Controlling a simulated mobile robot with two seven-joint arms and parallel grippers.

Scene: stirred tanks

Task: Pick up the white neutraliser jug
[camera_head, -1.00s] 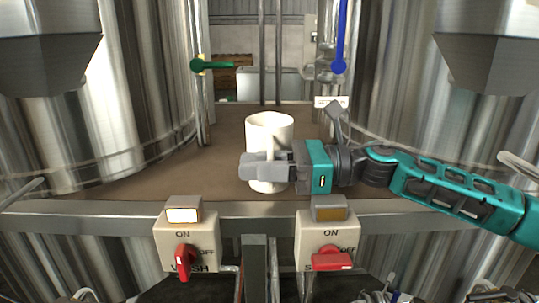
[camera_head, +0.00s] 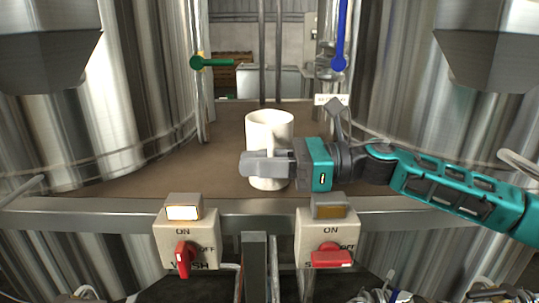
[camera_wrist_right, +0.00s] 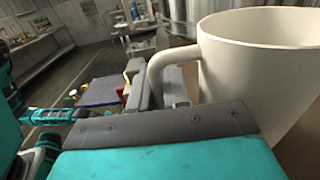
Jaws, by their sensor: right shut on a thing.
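The white neutraliser jug (camera_head: 283,125) stands upright on the brown deck between the two tanks. Its handle (camera_wrist_right: 158,75) faces my right gripper in the right wrist view. My right gripper (camera_head: 267,165) comes in from the right, level across the front of the jug, and is shut on the handle. In the head view the fingers hide part of the handle and the jug's lower body. The jug's base appears to rest on the deck. My left gripper is not in view.
Large steel tanks (camera_head: 120,100) stand on both sides. A metal rail (camera_head: 100,215) runs along the front, with a left switch box (camera_head: 170,245) and a right switch box (camera_head: 318,240). A green-handled valve (camera_head: 205,63) and a blue-handled lever (camera_head: 340,50) are behind. The deck (camera_head: 180,165) left of the jug is clear.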

